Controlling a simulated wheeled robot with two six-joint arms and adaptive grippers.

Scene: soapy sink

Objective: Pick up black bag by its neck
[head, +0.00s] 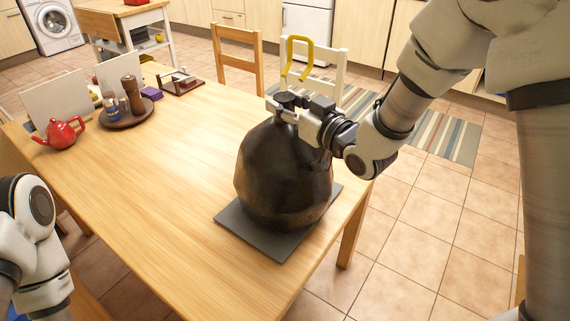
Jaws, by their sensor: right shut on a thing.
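The black bag (282,180) is a dark, bulging sack standing upright on a grey mat (236,226) near the right edge of the wooden table. My right gripper (287,104) reaches in from the right at the top of the bag and is shut on its neck. The neck is mostly hidden by the gripper. The bag's base appears to be on the mat; I cannot tell whether it is slightly lifted. Part of my left arm shows at the lower left, but its gripper is out of the picture.
A red teapot (60,133) and a round tray (128,119) with a pepper mill (132,95) stand at the table's left. A yellow hooked thing (297,56) shows behind my right gripper, by a white chair (328,72). The table's middle (170,160) is clear.

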